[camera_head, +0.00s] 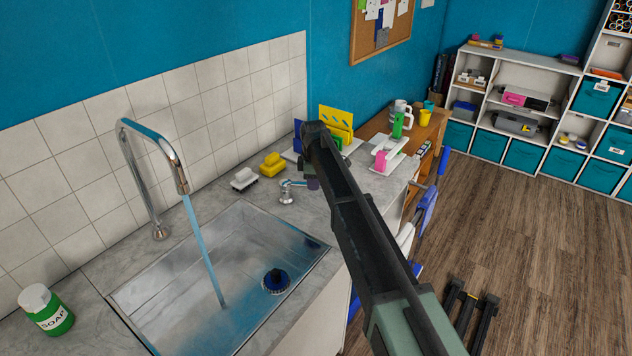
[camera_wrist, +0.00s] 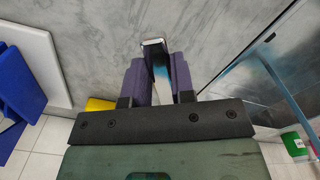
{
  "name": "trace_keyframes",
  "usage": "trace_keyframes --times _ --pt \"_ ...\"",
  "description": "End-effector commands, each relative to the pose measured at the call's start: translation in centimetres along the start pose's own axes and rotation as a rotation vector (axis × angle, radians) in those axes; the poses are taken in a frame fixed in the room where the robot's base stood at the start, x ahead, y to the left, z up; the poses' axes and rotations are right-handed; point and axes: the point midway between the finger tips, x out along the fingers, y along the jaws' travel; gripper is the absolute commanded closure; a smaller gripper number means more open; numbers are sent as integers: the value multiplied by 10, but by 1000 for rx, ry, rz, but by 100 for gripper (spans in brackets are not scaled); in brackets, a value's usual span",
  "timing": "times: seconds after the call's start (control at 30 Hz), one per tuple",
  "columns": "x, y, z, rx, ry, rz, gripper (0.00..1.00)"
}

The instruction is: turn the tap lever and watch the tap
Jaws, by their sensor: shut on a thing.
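The curved metal tap (camera_head: 150,140) stands at the back of the sink, and a blue stream of water (camera_head: 205,250) runs from its spout into the basin. The small metal tap lever (camera_head: 292,184) sits on its own base on the counter, right of the tap. My gripper (camera_head: 312,184) is at the lever's right end, its jaws largely hidden by my arm in the head view. In the wrist view, my gripper (camera_wrist: 160,78) has its purple fingers closed on either side of the shiny lever (camera_wrist: 155,52).
A soap bottle (camera_head: 46,310) stands at the left. A brush (camera_head: 244,179) and a yellow sponge (camera_head: 272,164) lie behind the lever. Yellow boards (camera_head: 337,122) stand in a rack beyond my gripper.

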Motion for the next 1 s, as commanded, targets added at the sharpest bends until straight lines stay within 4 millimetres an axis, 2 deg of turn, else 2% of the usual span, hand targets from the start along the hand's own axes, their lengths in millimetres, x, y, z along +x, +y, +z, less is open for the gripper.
trace_keyframes --times 0.03,0.07,0.2,0.47,0.57,0.67,0.9,1.0 --pt "0 0 0 0 -1 0 100" --pt "0 0 0 0 -1 0 72" --pt "0 0 0 1 -1 0 51" --pt "-1 0 0 1 0 0 51" --pt "-8 0 0 1 0 0 51" --pt "-24 0 0 1 0 0 51" --pt "-85 0 0 1 0 0 51" --pt "-104 0 0 1 0 0 51"
